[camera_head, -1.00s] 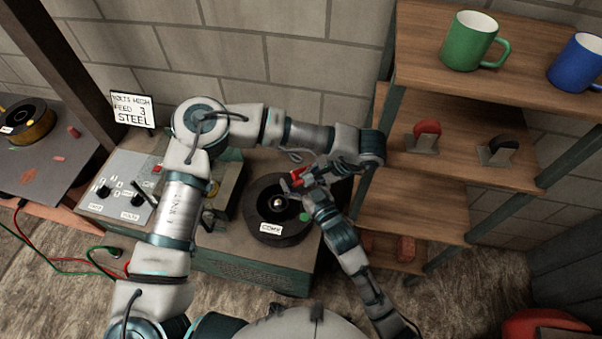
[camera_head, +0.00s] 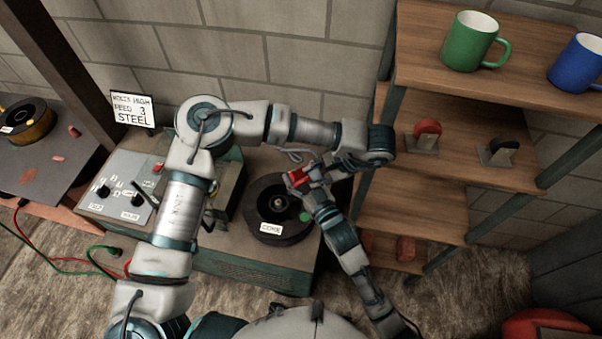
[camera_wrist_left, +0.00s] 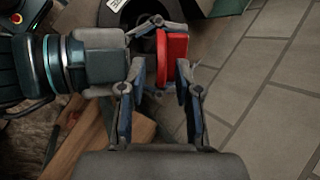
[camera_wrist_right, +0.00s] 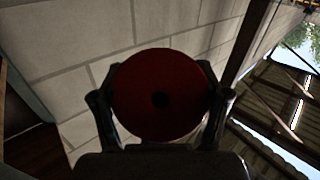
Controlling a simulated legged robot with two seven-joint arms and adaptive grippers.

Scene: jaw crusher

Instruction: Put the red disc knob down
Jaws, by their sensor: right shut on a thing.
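The red disc knob (camera_head: 298,178) is held in the air, near the reel on the machine top in the head view. My right gripper (camera_wrist_right: 160,90) is shut on its rim, with a finger on either side; the knob's round face and dark centre hole show in the right wrist view. In the left wrist view the knob (camera_wrist_left: 173,60) is edge-on. My left gripper (camera_wrist_left: 160,78) is open there, its fingertips apart around the near end of the knob. Whether they touch it is hard to tell.
A dark reel (camera_head: 265,222) and a control panel (camera_head: 125,190) are on the machine. A wooden shelf (camera_head: 445,170) at right carries a red-topped piece (camera_head: 427,130), a black-topped piece (camera_head: 498,148), a green mug (camera_head: 470,42) and a blue mug (camera_head: 578,60).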

